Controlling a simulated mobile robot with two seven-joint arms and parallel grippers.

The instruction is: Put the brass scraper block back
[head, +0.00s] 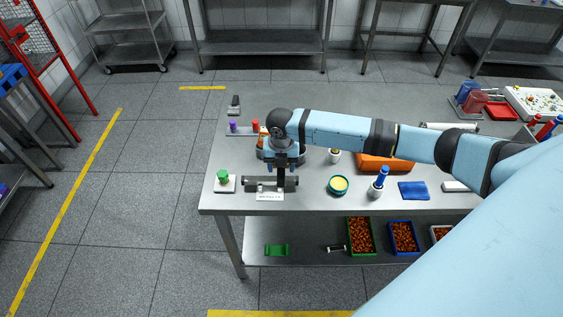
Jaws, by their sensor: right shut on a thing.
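My right gripper (281,176) points down over the left part of the steel table (315,205). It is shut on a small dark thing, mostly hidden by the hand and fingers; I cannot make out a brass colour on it. Just under and around the fingertips is a dark grey horizontal bar or roller (259,184) with a white label (270,197) in front. I cannot tell whether the held thing touches it. I cannot pick out the brass scraper block for certain. My left gripper is not in view.
A green-topped piece on a white base (224,181) stands left of the bar. A green-rimmed dish (338,186), a blue-handled tool in a jar (378,182), a blue cloth (413,191) and an orange tray (378,165) lie to the right. The lower shelf holds bins (360,236).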

